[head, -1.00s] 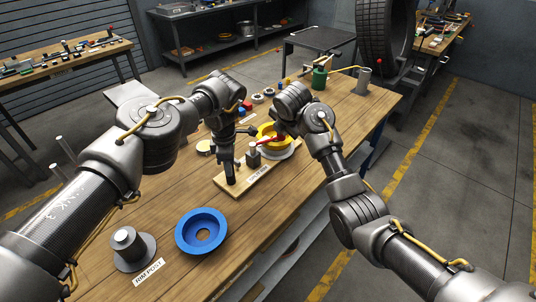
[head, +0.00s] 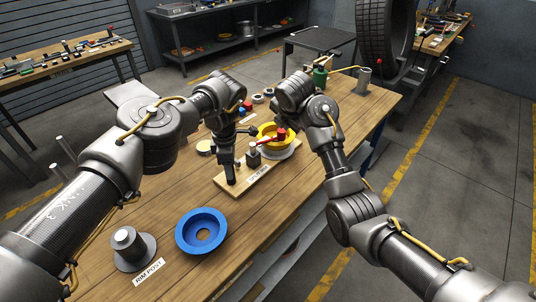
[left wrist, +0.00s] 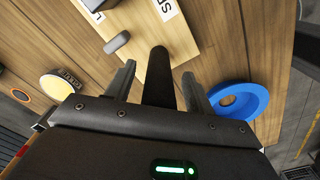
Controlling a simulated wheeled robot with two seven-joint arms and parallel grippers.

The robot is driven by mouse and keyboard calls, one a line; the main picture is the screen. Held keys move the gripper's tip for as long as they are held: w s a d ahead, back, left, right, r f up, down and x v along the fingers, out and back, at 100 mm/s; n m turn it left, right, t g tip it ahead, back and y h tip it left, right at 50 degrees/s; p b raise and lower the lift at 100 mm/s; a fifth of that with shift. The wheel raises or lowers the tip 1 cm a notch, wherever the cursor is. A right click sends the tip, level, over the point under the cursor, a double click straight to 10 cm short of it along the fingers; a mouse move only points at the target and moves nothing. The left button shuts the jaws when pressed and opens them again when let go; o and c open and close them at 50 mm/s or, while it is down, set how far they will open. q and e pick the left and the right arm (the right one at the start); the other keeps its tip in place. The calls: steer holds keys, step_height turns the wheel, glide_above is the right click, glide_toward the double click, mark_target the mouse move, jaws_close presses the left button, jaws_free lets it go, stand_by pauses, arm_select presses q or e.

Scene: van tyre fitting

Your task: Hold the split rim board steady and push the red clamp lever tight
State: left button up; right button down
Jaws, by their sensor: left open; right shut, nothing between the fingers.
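The wooden split rim board (head: 231,187) lies on the bench, with a yellow rim ring (head: 266,130) on a pale round base at its far end. The red clamp lever (head: 269,140) runs from a dark clamp block (head: 253,157) toward the ring, its red knob (head: 281,134) over the ring. My left gripper (head: 229,168) points down at the board's near end. In the left wrist view its open fingers stand either side of a dark upright post (left wrist: 160,78) on the board. My right gripper (head: 297,116) is shut and empty beside the ring, mostly hidden by my arm.
A blue rim ring (head: 202,232) and a grey rim post (head: 127,245) are at the bench's near end. Bare bench (head: 165,205) lies left of the board.

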arm_select(q)
step_height(320, 180, up, 12)
stand_by(0.6)
